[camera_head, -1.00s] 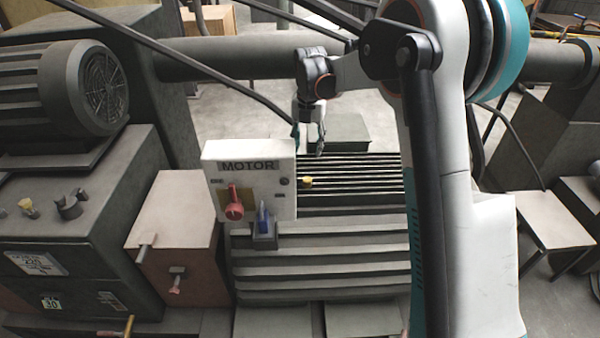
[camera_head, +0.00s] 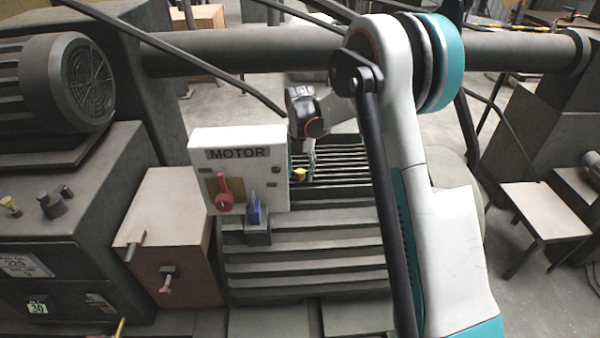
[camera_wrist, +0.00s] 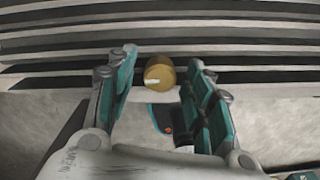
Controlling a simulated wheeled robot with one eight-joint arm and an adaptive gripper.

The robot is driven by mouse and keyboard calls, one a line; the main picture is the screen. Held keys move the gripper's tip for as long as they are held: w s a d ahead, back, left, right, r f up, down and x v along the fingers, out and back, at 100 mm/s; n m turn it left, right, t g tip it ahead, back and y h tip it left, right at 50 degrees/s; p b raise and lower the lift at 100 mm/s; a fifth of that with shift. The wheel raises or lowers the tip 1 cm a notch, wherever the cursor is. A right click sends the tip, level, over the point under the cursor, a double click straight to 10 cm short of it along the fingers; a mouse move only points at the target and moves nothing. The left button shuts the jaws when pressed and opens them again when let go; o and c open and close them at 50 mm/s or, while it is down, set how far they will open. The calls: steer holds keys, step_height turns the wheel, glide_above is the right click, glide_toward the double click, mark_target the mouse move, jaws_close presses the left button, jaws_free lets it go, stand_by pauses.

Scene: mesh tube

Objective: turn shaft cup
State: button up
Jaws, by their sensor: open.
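A small round brass-yellow cup (camera_head: 300,174), which I take to be the shaft cup, sits at the edge of the ribbed dark machine top, just right of the white MOTOR box. In the wrist view the cup (camera_wrist: 159,73) shows a pale mark on its face and lies between the tips of my open fingers, with a gap on each side. My gripper (camera_wrist: 163,66) has teal pads and is empty. In the head view my gripper (camera_head: 309,157) is small and close to the cup, partly hidden by the MOTOR box.
Dark ribs (camera_wrist: 160,32) run behind the cup. A brown box (camera_head: 170,225) and a large machine (camera_head: 75,160) fill the left.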

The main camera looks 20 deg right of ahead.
steer(key=shift+f, duration=0.1)
steer(key=shift+c, duration=0.4)
steer(key=c, duration=1)
steer(key=shift+o, duration=0.2)
steer(key=shift+m, duration=0.3)
